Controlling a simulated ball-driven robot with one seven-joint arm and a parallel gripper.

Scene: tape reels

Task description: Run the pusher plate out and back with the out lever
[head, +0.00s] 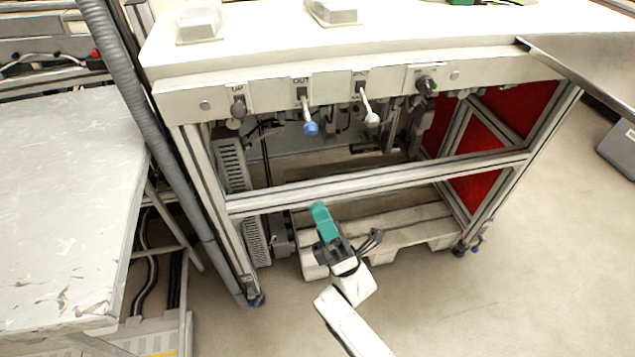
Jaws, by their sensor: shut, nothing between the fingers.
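The out lever (308,116) hangs from the front panel of the machine, below a label reading OUT. It has a metal stem and a blue ball at its lower end. My gripper (319,208) has teal fingers, which are shut and empty. In the picture it is below the out lever, in front of the machine's frame, with a clear gap to the blue ball. I cannot pick out the pusher plate in this view.
A second lever (369,108) with a white ball hangs just right of the out lever. A metal crossbar (380,182) spans the frame below. A grey table (65,200) stands at left.

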